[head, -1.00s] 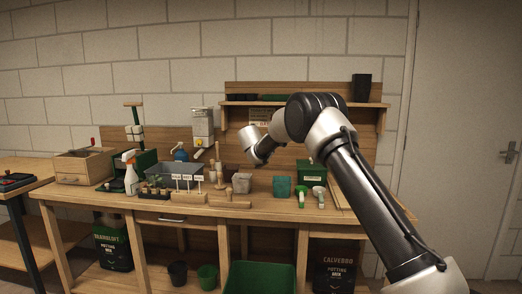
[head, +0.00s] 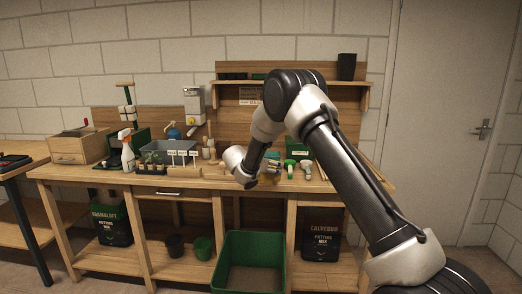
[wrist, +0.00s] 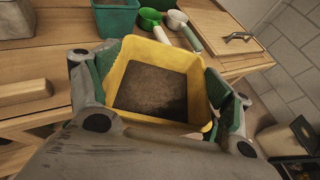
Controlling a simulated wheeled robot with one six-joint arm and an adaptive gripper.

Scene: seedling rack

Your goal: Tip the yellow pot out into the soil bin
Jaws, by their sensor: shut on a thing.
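The yellow pot (wrist: 126,70) is upright between the green-padded fingers of my gripper (wrist: 160,95), which is shut on its sides. Dark brown soil (wrist: 152,90) lies inside it. In the head view, only a small yellow part of the pot (head: 270,181) shows past my wrist, near the bench's front edge. My gripper is mostly hidden there by my arm. The green soil bin (head: 250,234) stands low in front of the bench, below my gripper. The wrist view does not show the bin.
The wooden bench (head: 170,184) holds a grey pot, a teal pot (wrist: 115,18), green and white scoops (wrist: 184,32), a wooden block (wrist: 24,92) and a board (wrist: 235,42). A black potting-mix bag (head: 321,238) stands right of the bin. Small pots (head: 203,248) stand left of it.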

